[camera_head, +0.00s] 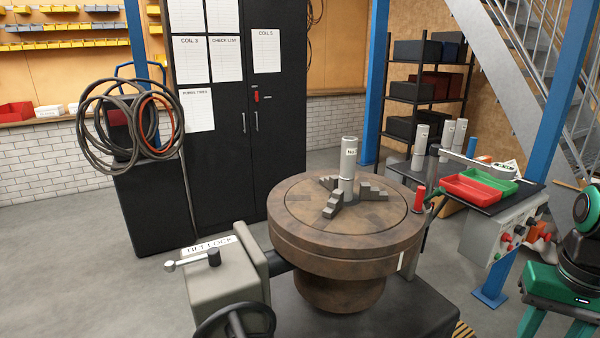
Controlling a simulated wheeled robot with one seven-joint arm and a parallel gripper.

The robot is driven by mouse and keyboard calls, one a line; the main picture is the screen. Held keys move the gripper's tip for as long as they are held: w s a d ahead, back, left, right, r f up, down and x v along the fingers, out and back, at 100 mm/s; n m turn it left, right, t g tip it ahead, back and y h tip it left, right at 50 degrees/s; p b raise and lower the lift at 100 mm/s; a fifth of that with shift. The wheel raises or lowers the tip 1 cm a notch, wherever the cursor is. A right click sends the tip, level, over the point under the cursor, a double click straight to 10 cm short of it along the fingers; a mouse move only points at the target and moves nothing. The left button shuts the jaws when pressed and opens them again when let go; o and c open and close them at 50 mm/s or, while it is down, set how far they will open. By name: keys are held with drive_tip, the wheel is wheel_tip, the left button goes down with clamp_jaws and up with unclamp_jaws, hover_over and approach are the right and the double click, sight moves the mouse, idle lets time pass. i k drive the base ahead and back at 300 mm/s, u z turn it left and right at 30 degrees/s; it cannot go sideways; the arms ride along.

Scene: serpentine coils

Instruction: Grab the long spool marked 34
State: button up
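A tall grey cylindrical spool (347,170) stands upright between the stepped jaws of the round brown turntable (300,241). It has a white label near its top, too small to read surely. More grey spools stand on the work table at the right: one at the left (419,150), one behind it (446,138) and one beside that (459,134). I cannot read a 34 on any of them. My gripper is not in view.
Red trays (478,189) and a green tray (489,170) lie on the right table, near a red-handled tool (420,198). A grey tailstock-like box (228,277) and handwheel (235,322) stand in front. A blue post (553,110) rises at the right. Floor at left is clear.

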sight(349, 149)
drive_tip(key=z, duration=1.05)
drive_tip(key=k, duration=0.85)
drive_tip(key=u, duration=0.25)
drive_tip(key=i, duration=1.25)
drive_tip(key=z, duration=0.05)
